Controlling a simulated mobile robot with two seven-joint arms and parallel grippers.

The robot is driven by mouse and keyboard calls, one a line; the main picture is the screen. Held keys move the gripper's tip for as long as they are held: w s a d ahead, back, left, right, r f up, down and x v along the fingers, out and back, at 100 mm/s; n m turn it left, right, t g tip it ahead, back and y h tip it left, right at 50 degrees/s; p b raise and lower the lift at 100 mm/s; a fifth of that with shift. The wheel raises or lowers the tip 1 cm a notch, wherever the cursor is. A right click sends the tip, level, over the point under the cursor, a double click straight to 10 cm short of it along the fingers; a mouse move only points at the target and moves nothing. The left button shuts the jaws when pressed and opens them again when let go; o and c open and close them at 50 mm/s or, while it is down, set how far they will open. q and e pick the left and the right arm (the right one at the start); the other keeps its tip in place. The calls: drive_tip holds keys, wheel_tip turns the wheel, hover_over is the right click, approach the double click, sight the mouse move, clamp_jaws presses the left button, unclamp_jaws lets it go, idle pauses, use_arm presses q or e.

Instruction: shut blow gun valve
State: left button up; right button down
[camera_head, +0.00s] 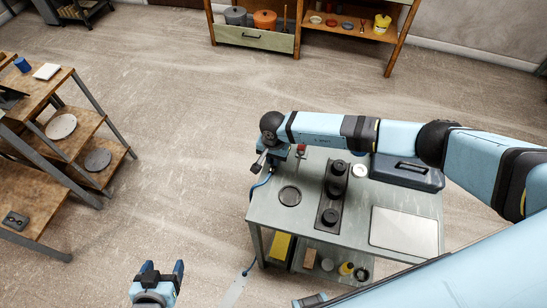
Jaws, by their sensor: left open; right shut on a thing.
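My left gripper (160,272) is at the bottom of the head view, open and empty above the floor. My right arm reaches in from the right across the metal table (265,212). My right gripper (270,155) is at the table's far left corner, shut on a small part of the blow gun valve there; the wrist and fingers hide most of it. A grey handle-like piece (258,163) sticks out to the left of the fingers. A blue hose (262,182) hangs from that corner towards the floor. A small red part (301,148) shows just right of the gripper.
The table holds a round dark disc (289,195), a black fixture (330,200), a light panel (403,232) and a dark blue case (408,172). Wooden shelves (60,150) stand at left, a cabinet (255,38) at the back. Floor between is clear.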

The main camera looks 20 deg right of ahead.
drive_tip(key=m+b, duration=0.1)
drive_tip(key=m, duration=0.1)
drive_tip(key=shift+f+m+b, duration=0.15)
drive_tip(key=shift+m+b, duration=0.2)
drive_tip(key=shift+m, duration=0.05)
drive_tip(key=shift+m+b, duration=0.5)
drive_tip(key=shift+m, duration=0.4)
drive_tip(key=m+b, duration=0.1)
drive_tip(key=m, duration=0.2)
drive_tip(key=shift+m, duration=0.3)
drive_tip(key=m+b, duration=0.2)
drive_tip(key=m, duration=0.2)
drive_tip(key=shift+m, duration=0.3)
drive_tip(key=m, duration=0.2)
drive_tip(key=shift+m+b, duration=0.3)
drive_tip(key=shift+m, duration=0.9)
drive_tip(key=c, duration=1.2)
unclamp_jaws()
